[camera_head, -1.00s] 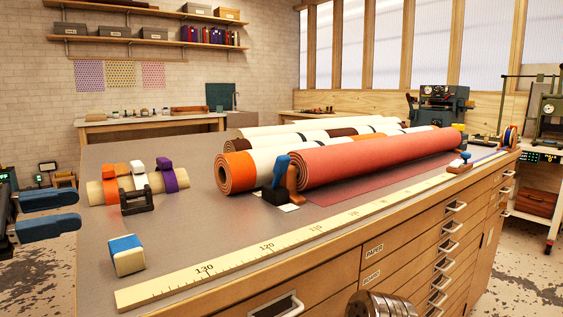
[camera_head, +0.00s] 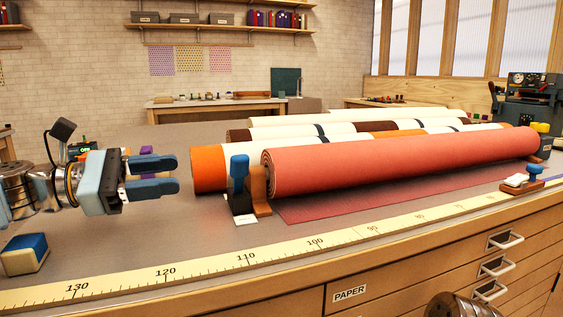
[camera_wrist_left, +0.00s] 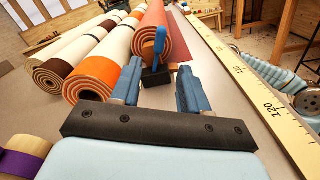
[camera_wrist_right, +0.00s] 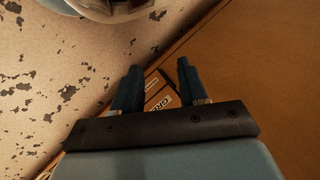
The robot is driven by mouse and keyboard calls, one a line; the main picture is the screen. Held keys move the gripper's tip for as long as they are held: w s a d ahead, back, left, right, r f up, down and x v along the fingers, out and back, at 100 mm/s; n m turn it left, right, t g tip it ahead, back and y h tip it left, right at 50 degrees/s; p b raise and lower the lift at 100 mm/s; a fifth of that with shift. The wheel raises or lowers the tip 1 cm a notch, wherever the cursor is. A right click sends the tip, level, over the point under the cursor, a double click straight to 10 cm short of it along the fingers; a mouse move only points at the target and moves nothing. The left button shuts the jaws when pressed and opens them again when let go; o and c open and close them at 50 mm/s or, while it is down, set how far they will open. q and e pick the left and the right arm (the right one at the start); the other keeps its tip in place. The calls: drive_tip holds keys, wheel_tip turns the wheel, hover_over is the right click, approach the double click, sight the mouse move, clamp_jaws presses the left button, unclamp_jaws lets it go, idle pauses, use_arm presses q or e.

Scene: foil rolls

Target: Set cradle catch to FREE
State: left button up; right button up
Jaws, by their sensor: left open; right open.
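The cradle catch seems to be the upright blue-handled lever (camera_head: 239,172) on a dark base, beside a brown end block (camera_head: 260,190) at the near end of the red roll (camera_head: 400,160). A white card (camera_head: 245,220) lies under it; its marking is too small to read. My left gripper (camera_head: 172,176) is open and empty, to the left of the lever and apart from it. In the left wrist view the lever (camera_wrist_left: 160,42) stands ahead, beyond the gap between the fingers (camera_wrist_left: 158,92). My right gripper (camera_wrist_right: 153,88) is open and empty, low beside the drawer front.
Orange, cream and brown rolls (camera_head: 208,168) lie behind the red one. A ruler strip (camera_head: 205,270) runs along the table's front edge. A blue-and-cream block (camera_head: 25,254) sits at the left. The tabletop between my left gripper and the lever is clear.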

sight(230, 167)
use_arm(q)
drive_tip(key=p+x, duration=0.1)
drive_tip(key=x, duration=1.3)
drive_tip(key=shift+d, duration=0.1)
clamp_jaws()
